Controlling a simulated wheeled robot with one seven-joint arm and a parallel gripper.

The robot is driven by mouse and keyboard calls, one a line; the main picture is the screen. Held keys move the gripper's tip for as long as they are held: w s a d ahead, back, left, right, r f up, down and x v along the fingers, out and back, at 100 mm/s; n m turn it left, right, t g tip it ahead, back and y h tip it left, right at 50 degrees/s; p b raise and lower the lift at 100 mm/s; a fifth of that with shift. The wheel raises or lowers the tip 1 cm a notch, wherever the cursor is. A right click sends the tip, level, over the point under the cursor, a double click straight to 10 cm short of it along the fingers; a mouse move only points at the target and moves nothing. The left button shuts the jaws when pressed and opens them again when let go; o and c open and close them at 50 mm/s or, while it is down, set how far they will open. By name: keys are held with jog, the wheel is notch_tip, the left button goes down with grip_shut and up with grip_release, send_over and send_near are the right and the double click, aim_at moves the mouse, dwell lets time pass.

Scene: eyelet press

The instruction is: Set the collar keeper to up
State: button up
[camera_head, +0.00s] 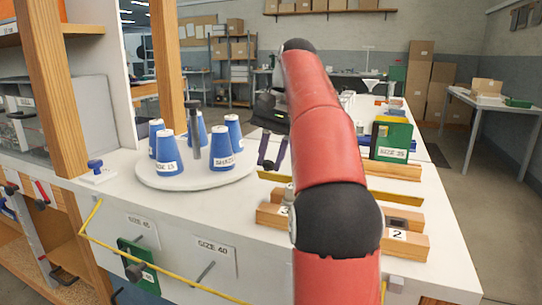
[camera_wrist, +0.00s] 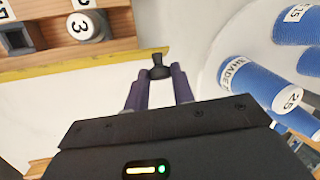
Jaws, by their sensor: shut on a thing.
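My gripper (camera_head: 270,164) reaches down over the white table, to the right of the round turntable. In the wrist view its two purple fingers (camera_wrist: 159,76) are closed on a small black piece (camera_wrist: 158,68) with a wider end. I cannot tell for certain which part is the collar keeper. A dark upright post (camera_head: 195,135) stands among the blue cones on the turntable, apart from my gripper.
The white turntable (camera_head: 160,180) carries several blue cones (camera_head: 222,157). Wooden blocks (camera_head: 405,245) with numbered parts and a yellow strip (camera_head: 395,197) lie to the right, partly behind my arm. A green box (camera_head: 391,138) stands behind them. A blue knob (camera_head: 95,165) is at the left.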

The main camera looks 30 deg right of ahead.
jog(key=o, duration=1)
